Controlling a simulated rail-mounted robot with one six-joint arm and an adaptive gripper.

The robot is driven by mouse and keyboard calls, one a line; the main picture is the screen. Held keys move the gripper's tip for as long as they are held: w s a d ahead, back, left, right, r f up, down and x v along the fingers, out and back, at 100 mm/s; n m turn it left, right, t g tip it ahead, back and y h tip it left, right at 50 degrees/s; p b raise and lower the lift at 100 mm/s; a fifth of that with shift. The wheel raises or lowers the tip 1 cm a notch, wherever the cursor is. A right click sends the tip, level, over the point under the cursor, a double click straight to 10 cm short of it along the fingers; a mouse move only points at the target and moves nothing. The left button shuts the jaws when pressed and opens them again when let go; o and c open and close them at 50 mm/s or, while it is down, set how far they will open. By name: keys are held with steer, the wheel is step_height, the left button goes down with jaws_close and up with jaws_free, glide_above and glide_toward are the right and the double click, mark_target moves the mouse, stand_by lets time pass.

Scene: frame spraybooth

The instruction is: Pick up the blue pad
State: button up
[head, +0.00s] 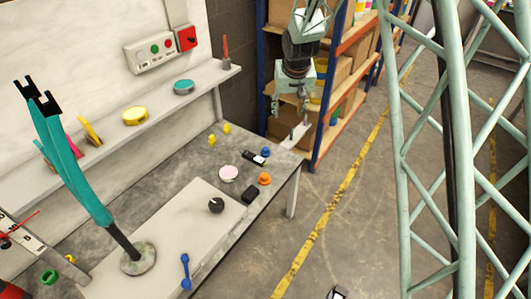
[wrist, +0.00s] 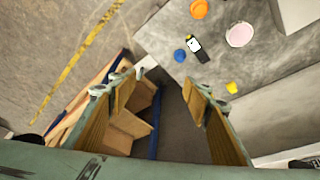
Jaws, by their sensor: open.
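A teal-blue round pad (head: 183,87) lies on the wall shelf, to the right of a yellow round pad (head: 135,115). I do not make it out in the wrist view. A small, darker blue knob-like piece (head: 265,152) lies on the table near its far right corner; it also shows in the wrist view (wrist: 180,56). My gripper (head: 290,108) hangs beyond the table's far right corner, in front of the shelving rack. It is open, with nothing between its fingers (wrist: 162,88), and is apart from both blue things.
Near the blue piece lie a black-and-white device (head: 254,158), a pink disc (head: 228,174), an orange piece (head: 265,179) and yellow pieces (head: 227,128). A rack (head: 325,140) with cardboard boxes stands behind my gripper. A control box (head: 150,50) hangs above the shelf.

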steer(key=w+a+f, duration=0.3)
steer(key=a+f, duration=0.1)
steer(key=f, duration=0.6)
steer(key=w+a+f, duration=0.3)
steer(key=a+f, duration=0.1)
steer(key=f, duration=0.6)
steer(key=shift+n+y+p, duration=0.3)
steer(key=shift+p, duration=0.1)
steer(key=shift+w+f, duration=0.15)
steer(key=b, duration=0.1)
glide_above(266, 148)
steer(key=s, duration=0.2)
steer(key=f, duration=0.7)
steer(key=shift+s+d, duration=0.15)
steer(key=shift+d, duration=0.15)
steer(key=shift+w+f, duration=0.2)
steer(key=shift+f, duration=0.1)
steer(key=shift+b+x, duration=0.9)
steer(key=shift+x, duration=1.7)
steer(key=shift+a, duration=0.2)
steer(key=shift+c, duration=0.9)
steer(key=c, duration=0.7)
